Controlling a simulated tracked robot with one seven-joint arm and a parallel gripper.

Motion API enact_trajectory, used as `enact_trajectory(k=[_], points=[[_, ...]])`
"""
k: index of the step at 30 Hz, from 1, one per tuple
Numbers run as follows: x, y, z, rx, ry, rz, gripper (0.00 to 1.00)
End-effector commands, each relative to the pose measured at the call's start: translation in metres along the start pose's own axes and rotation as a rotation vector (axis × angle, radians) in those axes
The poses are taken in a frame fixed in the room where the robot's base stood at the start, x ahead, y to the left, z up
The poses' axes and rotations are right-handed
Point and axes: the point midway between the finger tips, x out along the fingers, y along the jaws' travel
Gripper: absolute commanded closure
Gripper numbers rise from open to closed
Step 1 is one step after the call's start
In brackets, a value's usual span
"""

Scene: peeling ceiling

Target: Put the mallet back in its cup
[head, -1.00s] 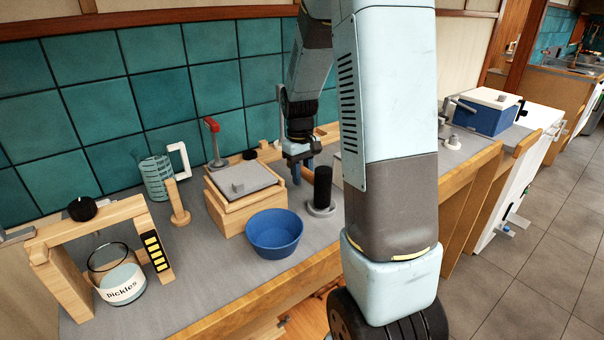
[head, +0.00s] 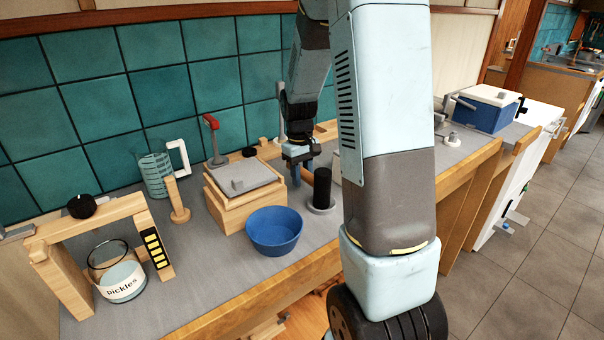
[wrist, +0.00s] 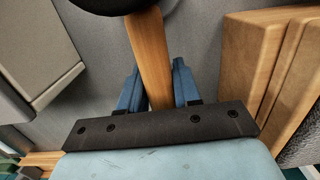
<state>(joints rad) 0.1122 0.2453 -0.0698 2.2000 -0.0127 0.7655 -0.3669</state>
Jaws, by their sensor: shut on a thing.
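The mallet has a black cylindrical head (head: 322,186) and a wooden handle (wrist: 149,55). In the head view the head stands upright, with the handle running level from it toward my gripper (head: 300,168). A low grey round cup (head: 321,208) shows around the lower end of the head; I cannot tell whether the head rests in it or hangs just above. In the wrist view the blue fingers of my gripper (wrist: 159,90) are shut on the handle, one on each side. The black head (wrist: 112,3) is cut off by the top edge there.
A wooden box with a grey lid (head: 243,190) and a blue bowl (head: 274,232) stand left of the mallet. A wooden frame (head: 62,262), a labelled jar (head: 122,276) and a measuring jug (head: 154,175) are further left. A blue cooler (head: 487,110) is far right.

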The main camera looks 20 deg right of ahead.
Motion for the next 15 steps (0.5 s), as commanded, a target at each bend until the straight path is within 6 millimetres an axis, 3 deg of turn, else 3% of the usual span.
enact_trajectory(k=[4,5,15], points=[[0.002,0.001,-0.001,0.002,0.003,0.001,1.0],[0.0018,0.001,-0.0012,0.001,0.004,0.002,0.67],[0.0018,0.0006,-0.001,0.001,0.003,0.001,0.38]])
